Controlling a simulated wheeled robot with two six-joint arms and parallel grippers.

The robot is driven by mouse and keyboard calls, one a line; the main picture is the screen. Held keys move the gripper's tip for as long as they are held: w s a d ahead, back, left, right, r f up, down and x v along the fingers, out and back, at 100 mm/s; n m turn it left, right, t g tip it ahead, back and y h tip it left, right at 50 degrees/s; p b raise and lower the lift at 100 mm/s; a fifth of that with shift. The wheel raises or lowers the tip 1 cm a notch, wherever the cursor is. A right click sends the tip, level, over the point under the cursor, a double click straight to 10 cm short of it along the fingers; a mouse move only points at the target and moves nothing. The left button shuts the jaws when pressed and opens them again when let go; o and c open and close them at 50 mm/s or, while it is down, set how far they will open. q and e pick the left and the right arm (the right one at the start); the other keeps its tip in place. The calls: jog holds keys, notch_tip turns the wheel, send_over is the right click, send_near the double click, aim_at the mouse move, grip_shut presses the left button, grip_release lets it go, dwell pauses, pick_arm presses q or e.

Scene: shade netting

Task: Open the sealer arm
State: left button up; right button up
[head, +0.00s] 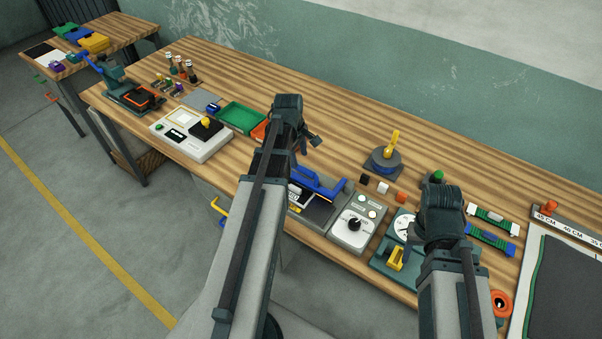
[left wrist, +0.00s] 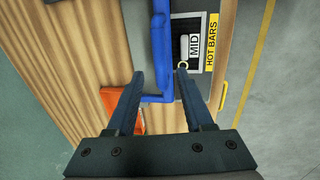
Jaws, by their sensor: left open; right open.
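The sealer has a dark grey base (head: 322,212) and a blue arm (head: 320,184), lying low along it near the front edge of the bench. In the left wrist view the blue arm (left wrist: 160,50) runs down the picture and ends in a bent blue bar beside labels reading MID and HOT BARS (left wrist: 212,45). My left gripper (head: 312,139) is open above the sealer; its fingers (left wrist: 160,78) appear either side of the blue arm's end, contact unclear. My right gripper (head: 411,244) is open near the teal gauge device, its fingers partly hidden by its wrist.
A white control box with a black knob (head: 352,230) stands right of the sealer. A teal gauge device with a yellow handle (head: 397,258) is further right. A green tray (head: 241,117) and white scale-like device (head: 190,136) are left. The rear bench is mostly clear.

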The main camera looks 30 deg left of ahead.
aim_at(302, 168)
pick_arm(q)
jog(key=f+b, duration=0.2)
jog(key=f, duration=0.1)
jog(key=w+f+b, duration=0.1)
jog(key=f+b, duration=0.2)
jog(key=shift+w+f, duration=0.1)
jog(key=shift+w, duration=0.05)
grip_shut()
dwell(1.3)
